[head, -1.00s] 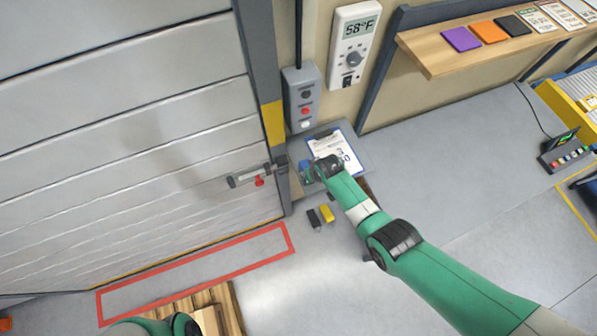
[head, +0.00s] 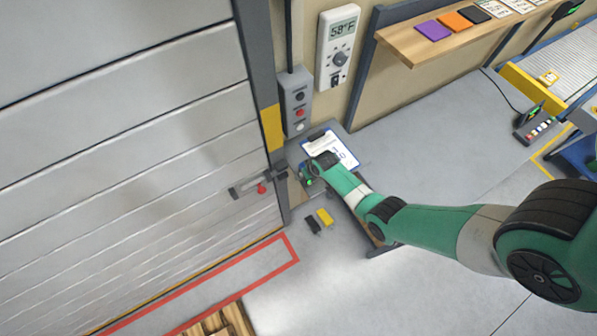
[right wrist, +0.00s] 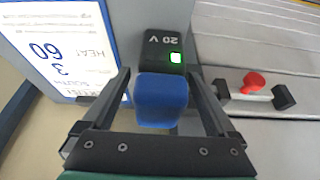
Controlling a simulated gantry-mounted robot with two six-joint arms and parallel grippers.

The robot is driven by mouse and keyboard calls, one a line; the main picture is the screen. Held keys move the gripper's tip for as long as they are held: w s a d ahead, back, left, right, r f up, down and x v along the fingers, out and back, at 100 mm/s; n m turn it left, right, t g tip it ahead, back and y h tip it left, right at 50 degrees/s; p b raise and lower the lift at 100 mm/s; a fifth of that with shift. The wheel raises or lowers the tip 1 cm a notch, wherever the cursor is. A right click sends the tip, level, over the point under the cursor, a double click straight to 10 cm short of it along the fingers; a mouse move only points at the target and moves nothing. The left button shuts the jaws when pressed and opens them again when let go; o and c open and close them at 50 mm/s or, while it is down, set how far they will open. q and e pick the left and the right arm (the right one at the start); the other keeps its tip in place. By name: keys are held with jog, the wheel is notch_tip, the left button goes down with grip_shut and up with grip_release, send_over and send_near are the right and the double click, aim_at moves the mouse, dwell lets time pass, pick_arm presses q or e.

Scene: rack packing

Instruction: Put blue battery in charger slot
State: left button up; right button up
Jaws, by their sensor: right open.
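The blue battery (right wrist: 160,98) is between the spread fingers of my right gripper (right wrist: 160,80) in the right wrist view, with gaps on both sides. It sits right against the near end of the black charger (right wrist: 162,47), which is marked 20 V and has a lit green light. The slot itself is hidden behind the battery. In the head view my right gripper (head: 307,176) is low beside the door post, and its wrist hides most of the battery and charger. My left gripper is not in view.
A clipboard (head: 330,148) lies beside the charger. A yellow block (head: 325,217) and a black block (head: 312,225) lie near the right arm. The shutter door's latch with a red knob (head: 261,189) is close by. A grey button box (head: 297,103) hangs above.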

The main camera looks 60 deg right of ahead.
grip_shut()
dwell(0.3)
jog(key=shift+w, duration=0.1)
